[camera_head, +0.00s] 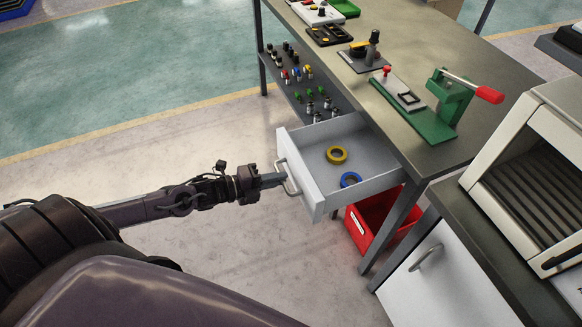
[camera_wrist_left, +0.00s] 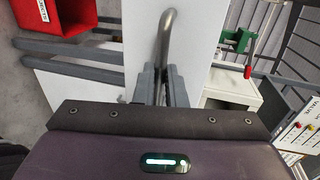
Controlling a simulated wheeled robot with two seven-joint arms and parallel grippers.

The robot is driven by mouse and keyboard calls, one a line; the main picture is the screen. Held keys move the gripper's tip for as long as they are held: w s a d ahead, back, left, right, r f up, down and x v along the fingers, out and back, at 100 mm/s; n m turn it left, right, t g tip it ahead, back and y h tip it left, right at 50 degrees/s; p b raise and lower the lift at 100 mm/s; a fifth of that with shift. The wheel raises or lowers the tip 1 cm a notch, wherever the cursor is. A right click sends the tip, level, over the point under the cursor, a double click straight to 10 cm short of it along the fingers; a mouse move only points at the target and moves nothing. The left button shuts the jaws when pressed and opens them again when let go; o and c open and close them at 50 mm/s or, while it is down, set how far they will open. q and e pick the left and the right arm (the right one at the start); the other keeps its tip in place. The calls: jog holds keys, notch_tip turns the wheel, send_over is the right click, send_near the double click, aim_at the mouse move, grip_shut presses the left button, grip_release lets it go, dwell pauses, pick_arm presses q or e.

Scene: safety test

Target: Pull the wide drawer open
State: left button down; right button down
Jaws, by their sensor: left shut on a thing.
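The wide drawer (camera_head: 312,168) is light grey and stands pulled out from under the workbench, its inside showing in the head view. A yellow tape roll (camera_head: 337,155) and a blue tape roll (camera_head: 351,180) lie in it. My left gripper (camera_head: 282,178) is shut on the drawer's metal bar handle (camera_head: 290,180) at the drawer's front. In the left wrist view the handle (camera_wrist_left: 166,38) runs down between the two grey fingers, in front of the pale drawer front (camera_wrist_left: 140,30). My right gripper is in neither view.
The workbench (camera_head: 415,145) carries a green press (camera_head: 447,105) and other fixtures. A red bin (camera_head: 368,222) stands below the drawer. A white cabinet (camera_head: 440,285) is at the right. The floor left of the drawer is clear.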

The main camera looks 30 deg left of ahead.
pick_arm(q)
jog(key=shift+v, duration=0.75)
jog(key=shift+f, duration=0.15)
jog(key=c, duration=1.5)
grip_release()
jog(key=p+v, duration=0.1)
jog(key=v, duration=0.7)
jog(key=shift+p, duration=0.35)
